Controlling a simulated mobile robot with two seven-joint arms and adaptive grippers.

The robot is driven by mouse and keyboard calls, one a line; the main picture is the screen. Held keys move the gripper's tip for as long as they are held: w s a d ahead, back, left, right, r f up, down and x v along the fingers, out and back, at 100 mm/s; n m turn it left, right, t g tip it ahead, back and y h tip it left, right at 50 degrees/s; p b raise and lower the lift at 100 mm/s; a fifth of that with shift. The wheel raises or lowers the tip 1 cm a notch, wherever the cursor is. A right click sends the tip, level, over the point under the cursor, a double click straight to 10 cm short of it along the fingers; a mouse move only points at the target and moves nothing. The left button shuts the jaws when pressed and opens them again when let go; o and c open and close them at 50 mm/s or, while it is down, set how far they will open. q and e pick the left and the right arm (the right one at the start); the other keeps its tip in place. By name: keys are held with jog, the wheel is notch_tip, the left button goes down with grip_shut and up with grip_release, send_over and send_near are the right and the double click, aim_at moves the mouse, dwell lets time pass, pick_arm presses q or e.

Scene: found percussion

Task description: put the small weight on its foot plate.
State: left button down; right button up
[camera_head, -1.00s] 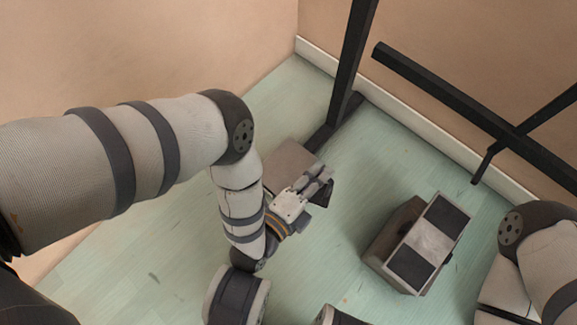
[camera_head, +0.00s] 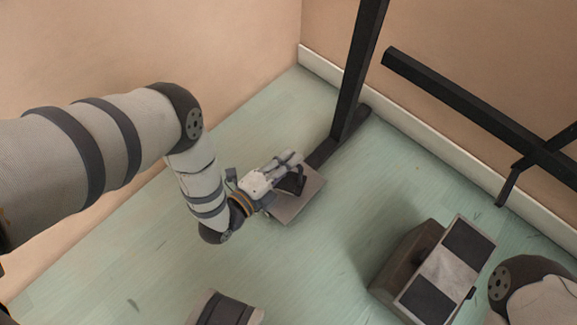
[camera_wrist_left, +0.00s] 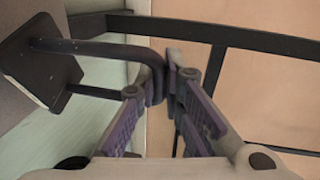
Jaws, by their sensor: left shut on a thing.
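The small weight (camera_head: 293,185) is a dark block with a bent bar handle. My left gripper (camera_head: 293,160) is shut on that handle. In the left wrist view the weight (camera_wrist_left: 40,68) hangs to the left of the fingers (camera_wrist_left: 165,88), with its handle running between them. The foot plate (camera_head: 303,204) is a flat grey-brown square on the floor by the black stand's foot. In the head view the weight overlaps the plate's upper part; whether they touch, I cannot tell. My right arm shows at the lower right, but its gripper is outside the frame.
A black frame stand (camera_head: 362,75) rises just behind the plate, with a long bar (camera_head: 460,110) reaching right. A brown box (camera_head: 400,265) with a black-and-grey top panel (camera_head: 448,268) stands to the right.

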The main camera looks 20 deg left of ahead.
aim_at(287, 177)
pick_arm(q)
jog(key=shift+w+a+f, duration=0.15)
jog(key=shift+f, duration=0.05)
jog(key=f+b, duration=0.1)
jog(key=f, duration=0.1)
jog(key=f+b, duration=0.1)
jog(key=shift+w+a+f+b, duration=0.15)
jog(key=shift+a+f+b, duration=0.05)
jog(key=shift+f+b, duration=0.15)
jog(key=shift+r, duration=0.15)
jog(key=c, duration=2.1)
grip_release()
jog(key=shift+f, duration=0.25)
jog(key=shift+c, duration=0.2)
jog(key=o, duration=0.4)
